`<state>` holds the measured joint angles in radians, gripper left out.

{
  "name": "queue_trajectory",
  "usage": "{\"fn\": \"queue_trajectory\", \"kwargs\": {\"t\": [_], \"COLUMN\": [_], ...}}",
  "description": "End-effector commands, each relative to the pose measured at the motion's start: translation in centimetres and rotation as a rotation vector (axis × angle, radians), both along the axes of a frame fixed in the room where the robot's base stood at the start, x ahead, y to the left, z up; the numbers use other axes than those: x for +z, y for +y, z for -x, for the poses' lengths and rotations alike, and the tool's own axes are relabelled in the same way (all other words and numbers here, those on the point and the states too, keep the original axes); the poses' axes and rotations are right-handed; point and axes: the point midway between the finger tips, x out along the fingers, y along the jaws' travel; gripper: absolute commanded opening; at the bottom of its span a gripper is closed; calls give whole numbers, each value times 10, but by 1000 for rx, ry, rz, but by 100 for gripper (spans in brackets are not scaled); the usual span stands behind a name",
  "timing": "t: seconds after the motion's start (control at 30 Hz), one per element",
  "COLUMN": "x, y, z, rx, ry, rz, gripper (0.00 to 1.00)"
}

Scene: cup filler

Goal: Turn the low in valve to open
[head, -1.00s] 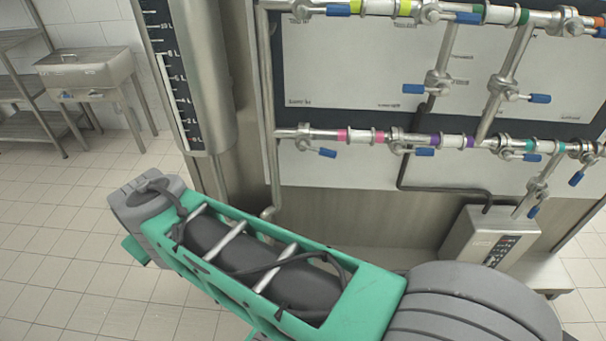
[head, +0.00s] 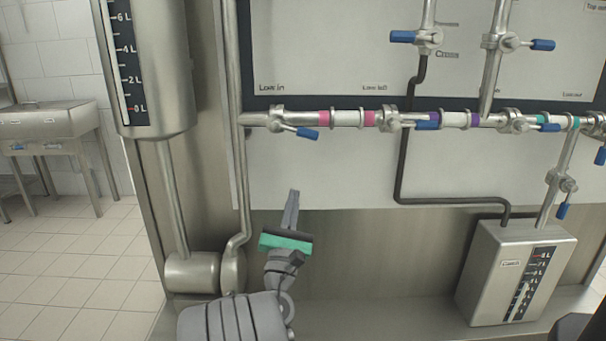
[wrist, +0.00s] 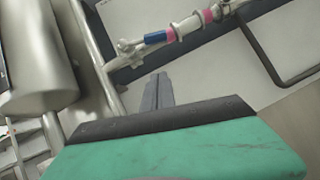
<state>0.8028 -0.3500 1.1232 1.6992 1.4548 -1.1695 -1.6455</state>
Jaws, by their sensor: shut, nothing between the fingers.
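The low in valve (head: 280,121) sits at the left end of the lower pipe, just below the "Low in" label (head: 272,88). Its blue-tipped handle (head: 307,133) points right and slightly down. It also shows in the wrist view, with its blue handle (wrist: 155,37) beyond my fingers and pink bands to its right. My gripper (head: 293,194) is below the valve, apart from it, with its fingers pointing up. The fingers are together and empty. In the wrist view my gripper (wrist: 162,76) shows its fingertips a little below the handle.
Several other blue-handled valves line the lower pipe (head: 350,118) to the right. A large gauge cylinder (head: 160,70) and a vertical pipe (head: 233,130) stand at the left. A metal box (head: 510,270) sits at the lower right. The panel around my gripper is clear.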

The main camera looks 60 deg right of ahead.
Motion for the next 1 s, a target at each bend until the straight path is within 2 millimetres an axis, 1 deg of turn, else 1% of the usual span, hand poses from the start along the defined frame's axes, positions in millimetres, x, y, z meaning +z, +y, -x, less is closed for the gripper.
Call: {"fn": "queue_trajectory", "kwargs": {"t": [0.03, 0.17, 0.5, 0.53, 0.6, 0.67, 0.8, 1.0], "x": [8, 22, 63, 71, 81, 87, 93, 92], "y": [-4, -22, -82, -82, -85, -87, -90, -90], "z": [-1, -6, -23, -21, -19, -18, -17, -17], "rx": [0, -2, 1, 1, 2, 1, 3, 3], "ry": [0, -3, -6, -9, -8, -7, -8, -6], "rz": [1, -1, -3, -2, -2, -2, -4, -5], "gripper": [0, 0, 0, 0, 0, 0, 0, 0]}}
